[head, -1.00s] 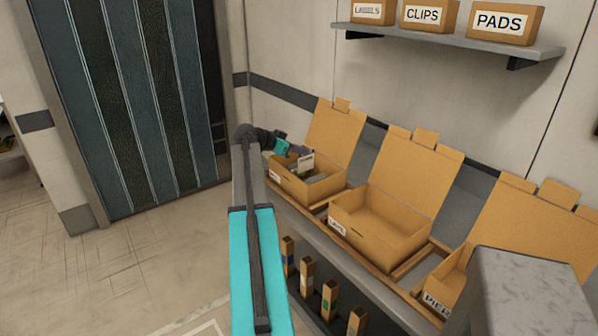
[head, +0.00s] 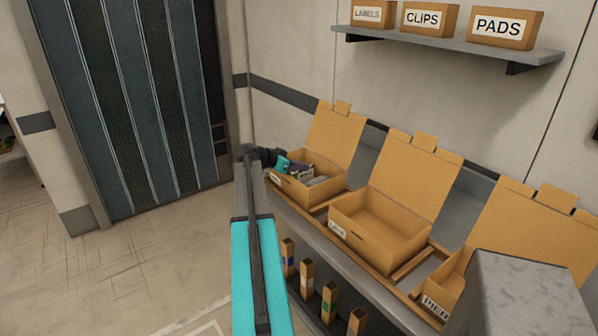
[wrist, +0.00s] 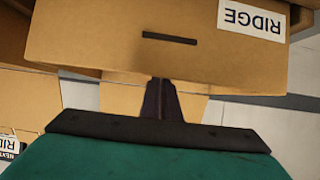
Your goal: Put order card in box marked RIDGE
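The box marked RIDGE (wrist: 90,40) fills the top of the wrist view, its label upside down. In the head view it appears to be the open leftmost box (head: 325,192), whose label is too small to read. My gripper (head: 301,167) points into its opening. Its dark fingers (wrist: 161,100) are close together in the wrist view. A pale card (head: 304,173) sits at the fingertips in the head view, low in the box; it appears gripped and the wrist view hides it. Greyish contents lie beside it.
An open, empty middle box (head: 385,245) and another open box (head: 450,285) stand to the right on the same rack. Several small tan holders (head: 307,276) are below. A wall shelf (head: 450,48) carries boxes marked LABELS, CLIPS and PADS.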

